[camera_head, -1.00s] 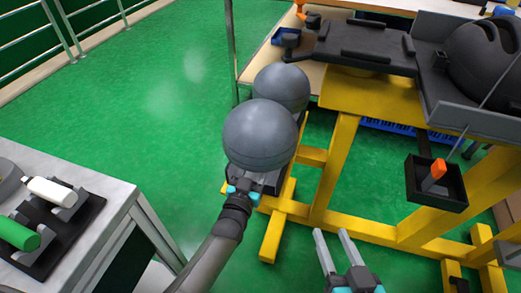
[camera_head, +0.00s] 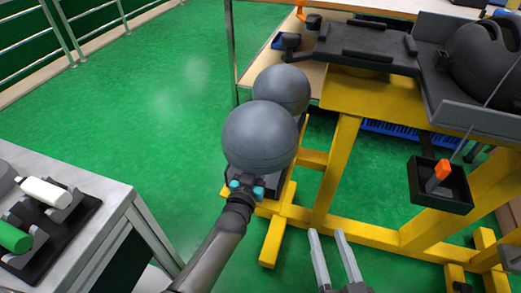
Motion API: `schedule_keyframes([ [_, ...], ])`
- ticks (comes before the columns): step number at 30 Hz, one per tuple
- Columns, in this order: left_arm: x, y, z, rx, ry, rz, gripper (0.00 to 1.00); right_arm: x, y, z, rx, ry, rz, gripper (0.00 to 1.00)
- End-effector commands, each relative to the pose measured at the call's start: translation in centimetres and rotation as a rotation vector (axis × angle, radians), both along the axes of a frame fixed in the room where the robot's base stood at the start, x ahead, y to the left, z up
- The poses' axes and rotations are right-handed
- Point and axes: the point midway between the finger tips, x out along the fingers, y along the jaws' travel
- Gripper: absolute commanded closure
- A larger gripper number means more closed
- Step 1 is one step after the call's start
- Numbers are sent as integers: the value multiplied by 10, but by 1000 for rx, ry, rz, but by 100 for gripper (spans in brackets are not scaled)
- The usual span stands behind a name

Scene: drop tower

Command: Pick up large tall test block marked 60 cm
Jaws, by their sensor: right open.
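No tall block with a readable 60 cm mark shows in the head view. My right gripper (camera_head: 327,234) is at the bottom, right of centre, with its two grey fingers apart and nothing between them. It is over the green floor, in front of the yellow frame. My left gripper (camera_head: 247,180) is left of centre, right at the underside of a large grey ball (camera_head: 260,137). The ball hides its fingertips, so I cannot tell whether it grips anything.
A second grey ball (camera_head: 282,88) is just behind the first. The yellow frame (camera_head: 338,165) carries a dark rig and a black box (camera_head: 446,197) with an orange piece (camera_head: 438,174). A bench (camera_head: 128,188) with white and green cylinders is at left. Green floor (camera_head: 160,110) is clear between.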

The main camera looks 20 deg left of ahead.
Motion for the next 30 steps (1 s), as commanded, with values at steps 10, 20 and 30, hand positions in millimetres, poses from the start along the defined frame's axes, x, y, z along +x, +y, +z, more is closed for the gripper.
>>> schedule_keyframes([
  [10,0,0,0,0,0,0,100,0,0,0,0,1,0,50],
  [20,0,0,0,0,0,0,100,0,0,0,0,1,0,50],
  [30,0,0,0,0,0,0,100,0,0,0,0,0,0,50],
])
